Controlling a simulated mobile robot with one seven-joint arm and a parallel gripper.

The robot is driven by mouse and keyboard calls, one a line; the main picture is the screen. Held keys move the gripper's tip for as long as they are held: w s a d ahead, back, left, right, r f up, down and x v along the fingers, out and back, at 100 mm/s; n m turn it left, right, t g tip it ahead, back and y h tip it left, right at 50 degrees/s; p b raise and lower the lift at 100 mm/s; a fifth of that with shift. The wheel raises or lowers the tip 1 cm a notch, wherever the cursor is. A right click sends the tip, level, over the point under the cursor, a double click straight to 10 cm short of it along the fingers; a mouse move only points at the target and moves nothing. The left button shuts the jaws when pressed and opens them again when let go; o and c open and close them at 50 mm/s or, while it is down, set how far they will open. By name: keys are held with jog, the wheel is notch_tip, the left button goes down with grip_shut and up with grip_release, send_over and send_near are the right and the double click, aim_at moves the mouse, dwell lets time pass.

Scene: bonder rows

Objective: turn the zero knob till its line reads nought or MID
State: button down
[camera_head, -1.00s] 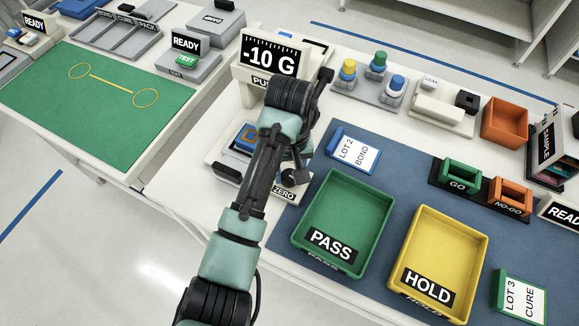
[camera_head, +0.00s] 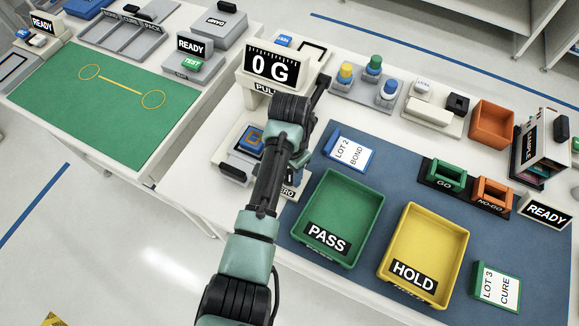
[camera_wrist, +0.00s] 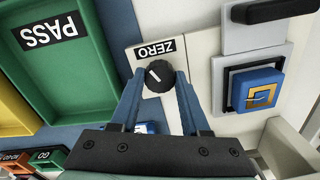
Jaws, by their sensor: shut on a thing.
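The zero knob (camera_wrist: 158,75) is round and black with a white line. It sits below the ZERO label (camera_wrist: 157,49) in the wrist view. My gripper (camera_wrist: 157,80) is shut on the knob, one finger on each side. The knob's line points to the upper left in that view. The pull tester's display (camera_head: 271,66) reads 0 G in the head view. My arm hides the knob there, and part of the ZERO label is hidden too.
A blue and gold part (camera_wrist: 257,93) sits in a grey holder beside the knob, near a black handle (camera_wrist: 285,10). The green PASS tray (camera_head: 338,218) and yellow HOLD tray (camera_head: 425,255) stand on the blue mat, right of my arm.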

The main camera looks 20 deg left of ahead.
jog(key=shift+m+p, duration=0.5)
jog(key=shift+m, duration=1)
jog(key=shift+w, duration=0.1)
jog(key=shift+c, duration=1.9)
grip_release()
notch_tip(320, 180, up, 13)
jog(key=p, duration=0.1)
